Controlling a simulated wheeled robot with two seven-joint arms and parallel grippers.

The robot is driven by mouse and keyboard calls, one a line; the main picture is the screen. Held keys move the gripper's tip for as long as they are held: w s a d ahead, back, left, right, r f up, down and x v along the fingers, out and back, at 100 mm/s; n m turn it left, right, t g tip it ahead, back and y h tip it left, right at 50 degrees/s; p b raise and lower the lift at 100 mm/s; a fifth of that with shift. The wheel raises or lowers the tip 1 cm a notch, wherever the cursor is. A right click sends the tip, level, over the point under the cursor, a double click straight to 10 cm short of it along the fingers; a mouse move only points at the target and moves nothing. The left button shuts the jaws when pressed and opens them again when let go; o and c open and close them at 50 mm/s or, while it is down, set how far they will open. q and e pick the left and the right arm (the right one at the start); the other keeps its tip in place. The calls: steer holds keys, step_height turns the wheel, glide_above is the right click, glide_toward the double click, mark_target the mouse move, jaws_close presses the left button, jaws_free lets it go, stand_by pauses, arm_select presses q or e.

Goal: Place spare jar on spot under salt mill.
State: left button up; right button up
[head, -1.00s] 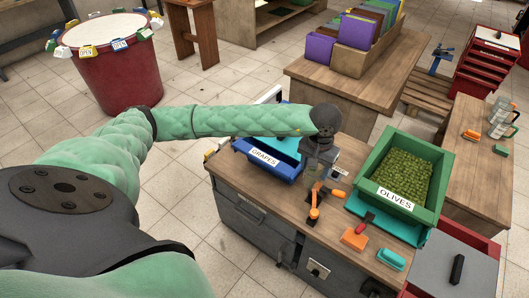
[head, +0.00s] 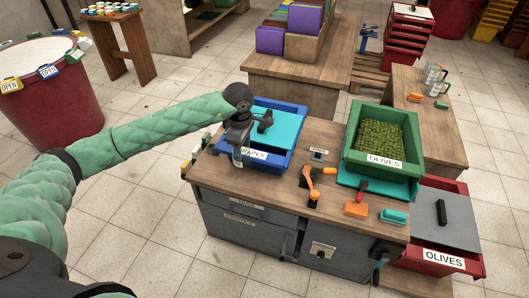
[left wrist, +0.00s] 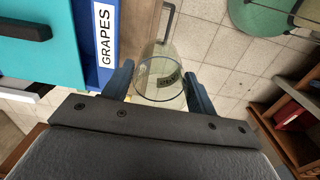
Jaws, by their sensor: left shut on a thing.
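My left gripper (head: 240,136) is shut on a clear glass jar (head: 241,158), in front of the blue grapes crate at the counter's left edge. In the left wrist view the jar (left wrist: 160,86) sits between the two dark fingers of my left gripper (left wrist: 160,94). Its round open rim faces the camera, and a dark label shows through the glass. I cannot make out a salt mill or the spot under it. My right gripper is not in view.
The blue grapes crate (head: 285,158) has a teal lid. The green olives crate (head: 353,150) stands on the counter's right side. Orange tools (head: 311,182) lie between them.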

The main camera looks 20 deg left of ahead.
arm_select(q)
steer(key=w+a+f+n+b, duration=0.4)
steer(key=a+n, duration=0.4)
steer(key=n, duration=1.2)
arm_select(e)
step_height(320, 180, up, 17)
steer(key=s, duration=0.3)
arm_select(q)
steer(key=shift+w+f+p, duration=0.25)
steer(key=shift+f+p, duration=0.6)
steer(key=shift+f, duration=2)
steer(key=shift+w+f+p, duration=0.2)
steer(key=shift+f+p, duration=0.6)
steer(key=shift+f, duration=2)
steer(key=shift+w+f+p, duration=0.25)
steer(key=shift+f+p, duration=0.6)
steer(key=shift+f, duration=2)
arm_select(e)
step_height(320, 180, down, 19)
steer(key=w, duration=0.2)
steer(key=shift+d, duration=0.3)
arm_select(q)
steer(key=shift+f, duration=0.1)
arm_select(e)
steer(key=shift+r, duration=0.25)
arm_select(q)
steer(key=o, duration=1.1)
steer(key=shift+o, duration=0.2)
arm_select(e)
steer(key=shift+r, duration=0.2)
